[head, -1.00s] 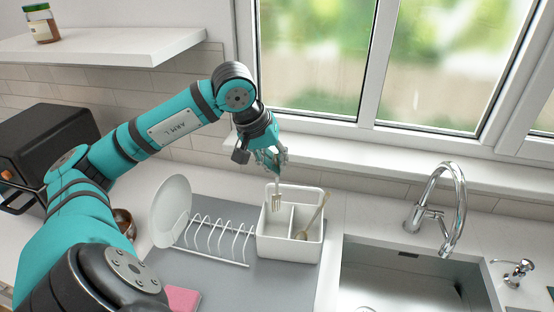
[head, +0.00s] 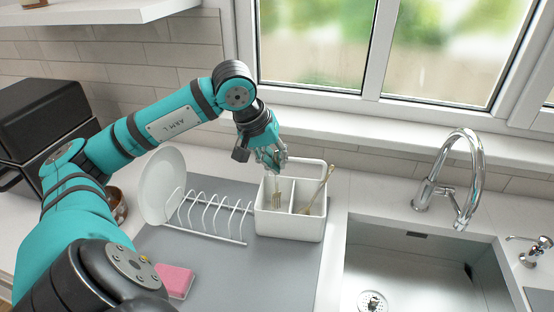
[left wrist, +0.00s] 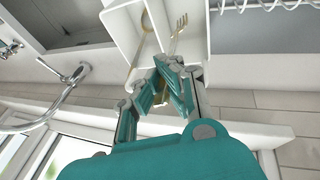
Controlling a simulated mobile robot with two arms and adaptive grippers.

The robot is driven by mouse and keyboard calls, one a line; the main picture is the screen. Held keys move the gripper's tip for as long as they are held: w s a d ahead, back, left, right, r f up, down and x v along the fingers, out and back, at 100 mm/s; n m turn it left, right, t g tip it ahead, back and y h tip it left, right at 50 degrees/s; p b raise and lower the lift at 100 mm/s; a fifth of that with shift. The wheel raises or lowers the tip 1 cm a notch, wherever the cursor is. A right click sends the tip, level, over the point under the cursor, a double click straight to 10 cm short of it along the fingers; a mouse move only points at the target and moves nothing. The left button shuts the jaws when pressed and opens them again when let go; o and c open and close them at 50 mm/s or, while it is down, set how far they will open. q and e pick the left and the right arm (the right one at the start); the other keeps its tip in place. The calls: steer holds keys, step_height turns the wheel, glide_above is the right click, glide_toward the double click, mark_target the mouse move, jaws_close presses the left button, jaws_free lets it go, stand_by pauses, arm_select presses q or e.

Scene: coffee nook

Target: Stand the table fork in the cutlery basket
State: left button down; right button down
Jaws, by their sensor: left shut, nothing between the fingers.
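The table fork (head: 279,199) is tines down inside the left compartment of the white cutlery basket (head: 290,227). Its upper end is partly hidden by my left gripper (head: 272,163). My left gripper is right above that compartment, with its fingers shut and nothing held between them. In the left wrist view the fork (left wrist: 178,32) runs from the tines in the basket (left wrist: 119,27) toward my fingertips (left wrist: 168,72); whether they touch it I cannot tell. My right gripper is not in view.
A wooden-looking spoon (head: 318,192) leans in the basket's right compartment. A white rack (head: 212,220) with a plate (head: 162,185) stands left of the basket on a grey mat. A pink sponge (head: 174,280) lies in front. The sink (head: 415,275) and tap (head: 468,180) are at right.

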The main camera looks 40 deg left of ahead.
arm_select(q)
steer(key=shift+f, duration=0.35)
steer(key=c, duration=1.4)
jaws_free()
steer(key=v, duration=1.2)
